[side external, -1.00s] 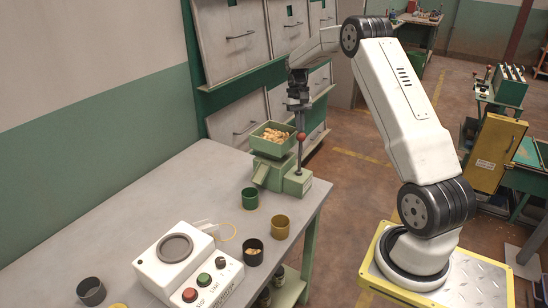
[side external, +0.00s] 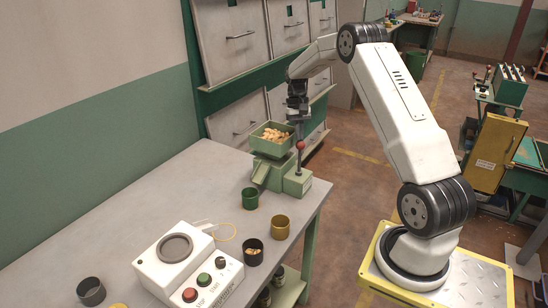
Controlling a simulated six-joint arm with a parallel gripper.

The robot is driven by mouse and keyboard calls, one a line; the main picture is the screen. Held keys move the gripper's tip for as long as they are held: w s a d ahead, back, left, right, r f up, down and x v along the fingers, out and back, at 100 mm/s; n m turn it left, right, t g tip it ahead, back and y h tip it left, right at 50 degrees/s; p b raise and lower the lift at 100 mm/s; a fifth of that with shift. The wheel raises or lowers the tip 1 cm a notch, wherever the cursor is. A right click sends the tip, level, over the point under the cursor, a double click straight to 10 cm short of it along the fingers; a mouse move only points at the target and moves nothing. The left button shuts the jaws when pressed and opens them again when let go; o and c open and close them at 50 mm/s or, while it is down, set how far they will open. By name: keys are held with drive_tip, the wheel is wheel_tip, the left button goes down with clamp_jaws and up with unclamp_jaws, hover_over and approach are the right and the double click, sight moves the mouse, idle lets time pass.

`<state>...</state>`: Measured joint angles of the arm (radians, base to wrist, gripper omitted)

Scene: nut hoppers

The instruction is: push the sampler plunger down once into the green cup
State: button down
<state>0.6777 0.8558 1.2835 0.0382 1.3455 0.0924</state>
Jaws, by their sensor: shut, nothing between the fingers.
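The green sampler (side external: 266,172) stands near the table's right edge, with a hopper (side external: 268,145) of nuts on top. Its plunger has a red knob (side external: 301,146) on a thin rod above a green block (side external: 297,182). My gripper (side external: 300,138) is shut and points down, its tips at the top of the red knob, seemingly touching it. The green cup (side external: 250,199) stands upright on the table in front of the sampler, below its chute. I see no nuts in the cup, but its bottom is hard to make out.
A yellow cup (side external: 280,229) and a dark cup with nuts (side external: 253,252) stand nearer the camera. A white scale box (side external: 185,262) with red and green buttons and another dark cup (side external: 91,291) are at the front. The table's left rear is clear.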

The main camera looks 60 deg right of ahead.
drive_tip(key=shift+s+f, duration=0.15)
drive_tip(key=shift+f, duration=0.1)
drive_tip(key=v, duration=1.4)
drive_tip(key=shift+r, duration=0.25)
drive_tip(key=shift+w+a, duration=0.1)
drive_tip(key=shift+w, duration=0.1)
idle(0.9)
drive_tip(key=a+f+n+t+h, duration=0.1)
drive_tip(key=a+f+n, duration=0.1)
drive_tip(key=a, duration=0.7)
drive_tip(key=a+f+n+t+h, duration=0.1)
drive_tip(key=a+f+n, duration=0.15)
drive_tip(key=a, duration=0.65)
drive_tip(key=s+a+f+n+t, duration=0.1)
drive_tip(key=s+a+f+n, duration=0.1)
drive_tip(key=s+a, duration=0.5)
drive_tip(key=s+a+f+n+t, duration=0.2)
drive_tip(key=s+a+f, duration=0.3)
drive_tip(key=s+a, duration=0.3)
drive_tip(key=shift+a+h, duration=0.4)
drive_tip(key=shift+a, duration=0.2)
